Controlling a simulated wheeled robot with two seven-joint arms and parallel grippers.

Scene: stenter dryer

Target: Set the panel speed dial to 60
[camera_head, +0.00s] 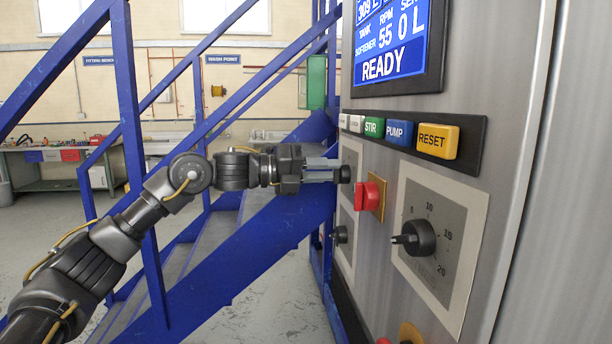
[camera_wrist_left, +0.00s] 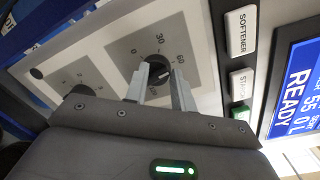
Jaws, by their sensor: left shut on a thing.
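The speed dial (camera_head: 346,174) is a black knob on the far part of the grey panel. In the left wrist view the dial (camera_wrist_left: 157,70) sits on a grey plate marked 0, 30 and 60. My left gripper (camera_head: 336,170) reaches it from the left, its two grey fingers shut on the knob. In the wrist view the fingers (camera_wrist_left: 160,82) stand on either side of it and cover part of the scale. A light pointer mark shows on the knob, turned toward the 60 side; its exact reading is unclear. The blue display (camera_head: 391,45) shows READY and 55 under RPM.
A red switch (camera_head: 370,196) sticks out close to the gripper. A 5-to-20 dial (camera_head: 414,238) is nearer. A row of buttons, including RESET (camera_head: 438,141), runs above. Blue stairs (camera_head: 262,243) stand behind my left arm.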

